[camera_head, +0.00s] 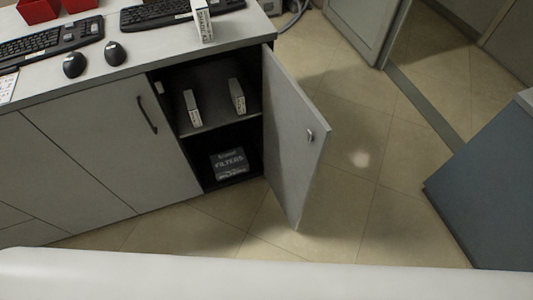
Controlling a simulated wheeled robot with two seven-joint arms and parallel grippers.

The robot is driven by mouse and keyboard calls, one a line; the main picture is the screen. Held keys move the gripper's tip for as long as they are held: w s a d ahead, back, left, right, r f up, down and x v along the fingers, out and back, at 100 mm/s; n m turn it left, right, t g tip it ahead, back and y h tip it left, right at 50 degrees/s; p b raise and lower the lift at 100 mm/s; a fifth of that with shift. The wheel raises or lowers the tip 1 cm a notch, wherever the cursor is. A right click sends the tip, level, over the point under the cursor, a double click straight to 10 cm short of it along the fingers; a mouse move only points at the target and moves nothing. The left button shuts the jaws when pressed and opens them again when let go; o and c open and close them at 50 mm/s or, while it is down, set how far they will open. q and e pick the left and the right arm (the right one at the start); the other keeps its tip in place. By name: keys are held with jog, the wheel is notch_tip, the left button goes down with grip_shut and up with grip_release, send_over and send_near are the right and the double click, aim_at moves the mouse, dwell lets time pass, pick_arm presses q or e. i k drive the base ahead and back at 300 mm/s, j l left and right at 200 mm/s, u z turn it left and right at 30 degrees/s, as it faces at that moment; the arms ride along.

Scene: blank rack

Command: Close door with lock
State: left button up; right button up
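The grey cabinet door (291,145) stands open, hinged at the right side of the low cabinet and swung outward over the floor. A small round metal lock (310,136) sits near its free edge. The open compartment shows a shelf (215,113) with two small white boxes, and a dark box labelled "FILTERS" (229,164) on the bottom. The neighbouring door (112,140) with a dark curved handle (147,115) is closed. Neither of my grippers is in view.
Keyboards, two mice (74,65) and a white box (202,20) lie or stand on the countertop (150,53). A blue-grey cabinet (490,180) stands at right. Tiled floor (385,160) lies clear between them. A pale surface (250,277) spans the bottom edge.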

aim_at(291, 163)
jog(key=l+u, duration=0.1)
jog(key=u, duration=0.35)
jog(key=i+l+u, duration=0.1)
jog(key=u, duration=0.35)
jog(key=l+u, duration=0.25)
jog(key=u, duration=0.15)
jog(key=l+u, duration=0.15)
jog(key=u, duration=0.3)
jog(key=l, duration=0.55)
jog(key=k+l, duration=0.15)
jog(key=l, duration=1)
jog(key=k+l, duration=0.15)
jog(key=l, duration=0.45)
